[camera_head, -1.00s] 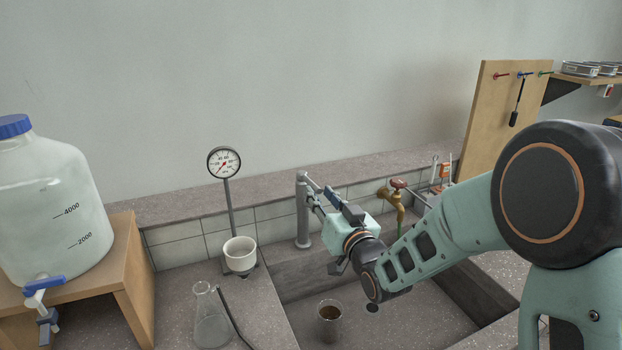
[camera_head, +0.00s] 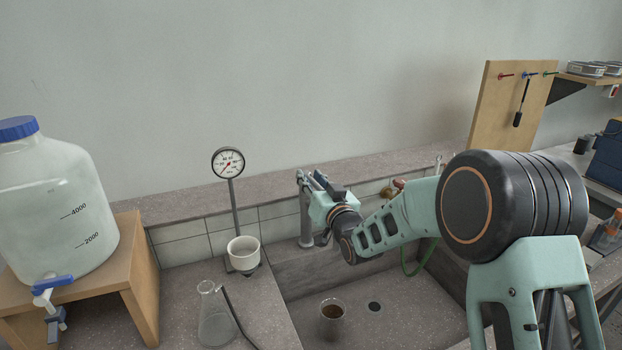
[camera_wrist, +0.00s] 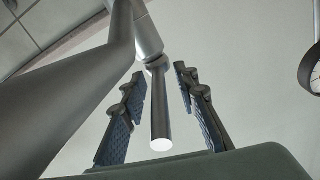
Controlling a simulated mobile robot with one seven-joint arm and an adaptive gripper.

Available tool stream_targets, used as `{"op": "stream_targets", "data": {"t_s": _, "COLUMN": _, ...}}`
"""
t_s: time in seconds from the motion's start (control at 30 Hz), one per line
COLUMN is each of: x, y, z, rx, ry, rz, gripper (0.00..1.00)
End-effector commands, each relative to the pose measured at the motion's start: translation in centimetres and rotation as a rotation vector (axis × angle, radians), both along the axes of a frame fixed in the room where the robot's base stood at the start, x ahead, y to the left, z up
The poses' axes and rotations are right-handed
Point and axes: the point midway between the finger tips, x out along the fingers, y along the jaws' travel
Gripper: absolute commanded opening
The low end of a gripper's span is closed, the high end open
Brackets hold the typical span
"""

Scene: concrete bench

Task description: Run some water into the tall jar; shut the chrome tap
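The chrome tap (camera_head: 306,222) stands at the sink's back edge, partly hidden by my gripper (camera_head: 318,185). In the wrist view, its grey column (camera_wrist: 75,95) rises at the left. A grey rod-like tap lever (camera_wrist: 160,112) with a pale round end lies between the two blue-padded fingers of my gripper (camera_wrist: 160,80). Gaps show on both sides, so the fingers are open and not gripping it. A clear glass jar (camera_head: 332,322) with brown contents stands upright on the sink floor, below my gripper and apart from it. Water flow cannot be seen.
A conical flask (camera_head: 214,318) stands left of the sink. A large carboy (camera_head: 55,205) stands on a wooden stand (camera_head: 140,265). A brass tap (camera_head: 388,192) is partly hidden behind my arm.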

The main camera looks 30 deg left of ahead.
Motion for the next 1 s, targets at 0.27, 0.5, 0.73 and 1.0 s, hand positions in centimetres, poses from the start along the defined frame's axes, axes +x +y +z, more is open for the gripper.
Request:
{"op": "stream_targets", "data": {"t_s": 0.27, "x": -0.04, "y": 0.01, "z": 0.03, "rx": 0.000, "ry": 0.000, "rz": 0.001, "gripper": 0.00}}
{"op": "stream_targets", "data": {"t_s": 0.5, "x": -0.07, "y": 0.05, "z": 0.07, "rx": 0.001, "ry": -0.001, "rz": 0.002, "gripper": 0.00}}
{"op": "stream_targets", "data": {"t_s": 0.73, "x": 0.02, "y": 0.21, "z": 0.69, "rx": -0.038, "ry": 0.030, "rz": 0.002, "gripper": 0.00}}
{"op": "stream_targets", "data": {"t_s": 1.0, "x": 0.02, "y": 0.28, "z": 0.59, "rx": -0.082, "ry": 0.065, "rz": 0.003, "gripper": 0.00}}
